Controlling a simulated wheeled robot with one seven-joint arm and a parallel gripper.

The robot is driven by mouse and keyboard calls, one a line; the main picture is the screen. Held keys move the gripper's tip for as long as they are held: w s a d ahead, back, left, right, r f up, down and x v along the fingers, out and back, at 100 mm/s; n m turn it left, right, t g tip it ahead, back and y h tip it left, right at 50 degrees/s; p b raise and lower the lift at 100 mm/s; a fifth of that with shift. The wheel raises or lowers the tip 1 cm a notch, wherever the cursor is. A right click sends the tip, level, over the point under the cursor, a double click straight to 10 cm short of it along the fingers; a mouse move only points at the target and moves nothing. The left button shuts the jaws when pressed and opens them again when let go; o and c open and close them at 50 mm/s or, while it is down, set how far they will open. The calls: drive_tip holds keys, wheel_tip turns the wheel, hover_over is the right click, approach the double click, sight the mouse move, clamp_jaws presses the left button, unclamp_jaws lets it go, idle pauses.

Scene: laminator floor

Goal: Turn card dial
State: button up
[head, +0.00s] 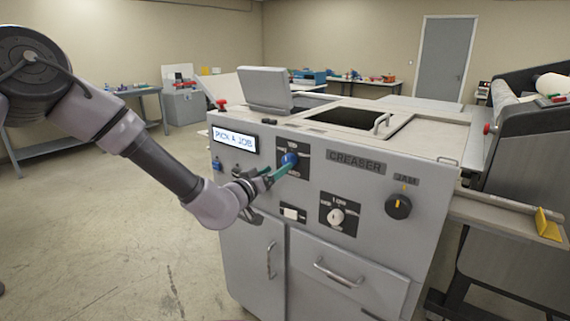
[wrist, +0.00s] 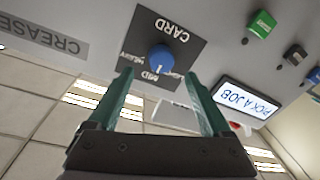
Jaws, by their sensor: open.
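The card dial (head: 289,160) is a round blue knob on a black plate on the front of the grey creaser machine (head: 335,170). In the wrist view the dial (wrist: 161,58) shows upside down, with the word CARD and other small labels on its plate (wrist: 180,24). My gripper (head: 279,172) reaches in from the left with its green fingers pointing at the dial. In the wrist view my gripper (wrist: 160,76) is open, and the dial sits between and just beyond the fingertips. I cannot tell whether a finger touches it.
A display (head: 234,139) reads PICK A JOB, left of the dial. A white knob (head: 336,216), a black JAM knob (head: 398,206) and a white switch (head: 292,213) share the panel. A drawer handle (head: 333,273) sticks out below. Open floor lies left.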

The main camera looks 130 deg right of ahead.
sight(285, 161)
drive_tip(key=x, duration=0.6)
drive_tip(key=shift+d, duration=0.1)
clamp_jaws()
drive_tip(key=shift+n, duration=0.4)
drive_tip(key=shift+w+d+n, duration=0.1)
drive_tip(key=shift+d+n, duration=0.05)
drive_tip(key=shift+n, duration=0.85)
drive_tip(key=n, duration=0.3)
drive_tip(key=shift+t, duration=0.3)
drive_tip(key=n+y, duration=0.1)
drive_tip(key=n, duration=0.4)
drive_tip(key=shift+n, duration=0.4)
